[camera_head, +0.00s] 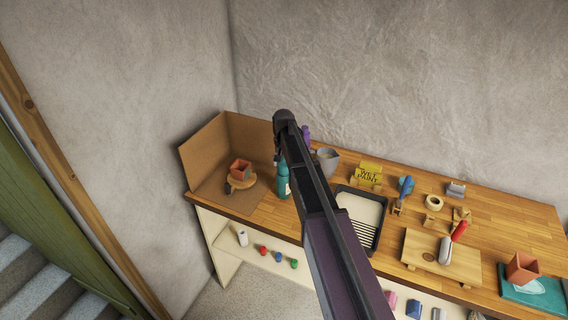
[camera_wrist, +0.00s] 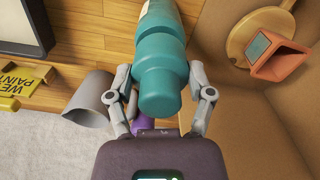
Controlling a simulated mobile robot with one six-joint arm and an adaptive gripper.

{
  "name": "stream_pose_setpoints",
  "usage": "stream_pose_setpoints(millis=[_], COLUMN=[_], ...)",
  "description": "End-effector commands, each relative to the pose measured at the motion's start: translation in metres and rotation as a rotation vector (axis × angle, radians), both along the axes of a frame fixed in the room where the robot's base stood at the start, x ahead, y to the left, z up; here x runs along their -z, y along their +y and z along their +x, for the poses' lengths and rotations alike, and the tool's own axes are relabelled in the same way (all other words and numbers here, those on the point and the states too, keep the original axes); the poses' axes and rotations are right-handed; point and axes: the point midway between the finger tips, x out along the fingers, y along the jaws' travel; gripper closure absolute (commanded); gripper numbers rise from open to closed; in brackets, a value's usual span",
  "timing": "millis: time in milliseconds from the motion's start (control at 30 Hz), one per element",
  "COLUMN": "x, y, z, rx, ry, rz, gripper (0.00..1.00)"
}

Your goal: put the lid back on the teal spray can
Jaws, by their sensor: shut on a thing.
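The teal spray can (camera_head: 283,182) stands on the wooden workbench, beside the cardboard booth, partly behind my arm in the head view. In the wrist view the can's body (camera_wrist: 160,25) runs up to the top edge. Its teal lid (camera_wrist: 160,92) is at the near end, in line with the body; I see no clear gap, but cannot tell how fully it is seated. My gripper (camera_wrist: 161,82) has a finger on each side of the lid and is shut on it. In the head view the fingers are mostly hidden by my arm.
A purple can (camera_head: 306,132) and grey bucket (camera_head: 328,161) stand close to the teal can. The cardboard booth (camera_head: 205,150) holds an orange pot (camera_head: 241,169) on a round stand. A paint tray (camera_head: 378,240) and WET PAINT sign (camera_head: 369,172) lie to the right.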

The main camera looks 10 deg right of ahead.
Motion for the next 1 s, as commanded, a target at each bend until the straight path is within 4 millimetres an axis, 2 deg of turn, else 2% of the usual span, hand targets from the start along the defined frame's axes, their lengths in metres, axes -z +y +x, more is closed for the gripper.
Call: stream_pose_setpoints(millis=[767, 800, 867, 900, 1000], x=[0.0004, 0.0004, 0.0004, 0.0004, 0.0004], y=[-0.0005, -0.0005, -0.0006, -0.0006, -0.0006], z=[-0.0001, 0.0000, 0.0000, 0.0000, 0.0000], rx=[0.001, 0.001, 0.001, 0.001, 0.001], ry=[0.000, 0.000, 0.000, 0.000, 0.000], rz=[0.000, 0.000, 0.000, 0.000, 0.000], gripper=[0.57, 0.26, 0.08, 0.00, 0.00])
